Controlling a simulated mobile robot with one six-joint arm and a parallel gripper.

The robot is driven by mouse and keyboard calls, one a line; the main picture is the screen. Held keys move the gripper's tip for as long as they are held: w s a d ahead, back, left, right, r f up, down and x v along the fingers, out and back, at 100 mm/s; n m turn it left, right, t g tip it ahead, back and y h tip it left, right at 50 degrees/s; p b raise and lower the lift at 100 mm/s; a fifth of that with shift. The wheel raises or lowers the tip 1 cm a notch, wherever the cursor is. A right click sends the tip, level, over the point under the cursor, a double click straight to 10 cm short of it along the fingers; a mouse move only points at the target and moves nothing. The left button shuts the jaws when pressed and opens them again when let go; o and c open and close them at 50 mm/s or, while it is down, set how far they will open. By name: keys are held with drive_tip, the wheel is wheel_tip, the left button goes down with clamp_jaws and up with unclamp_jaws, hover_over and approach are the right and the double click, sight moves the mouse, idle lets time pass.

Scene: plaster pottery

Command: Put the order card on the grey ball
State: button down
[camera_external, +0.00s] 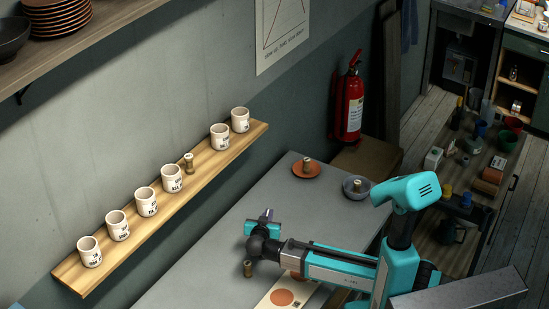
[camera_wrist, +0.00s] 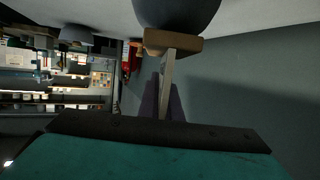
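In the wrist view, where the table is at the top, a thin pale upright, seemingly the order card seen edge-on (camera_wrist: 167,82), rises from a wooden foot (camera_wrist: 173,42). My gripper (camera_wrist: 164,102) has dark fingers close along both sides of it and appears shut on it. A large dark grey ball (camera_wrist: 178,12), cut off by the top edge, meets the foot; whether they touch or only overlap in view I cannot tell. In the external view my gripper (camera_external: 264,217) is over the table; the card is too small to make out, and the ball cannot be told apart from my dark wrist.
The grey table (camera_external: 245,199) holds an orange saucer (camera_external: 296,172), a grey-blue dish (camera_external: 350,192), a small brown cylinder (camera_external: 248,269) and a pale sheet with orange discs (camera_external: 266,302), partly under my arm. A wall shelf (camera_external: 205,168) carries several mugs. A fire extinguisher (camera_external: 349,105) stands behind.

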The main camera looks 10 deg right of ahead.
drive_tip(key=shift+f+b, duration=0.2)
drive_tip(key=shift+b, duration=0.1)
drive_tip(key=c, duration=2)
unclamp_jaws()
drive_tip(key=shift+r, duration=0.2)
drive_tip(key=shift+b+v, duration=1.35)
drive_tip(key=shift+v, duration=4.65)
drive_tip(key=shift+d, duration=0.15)
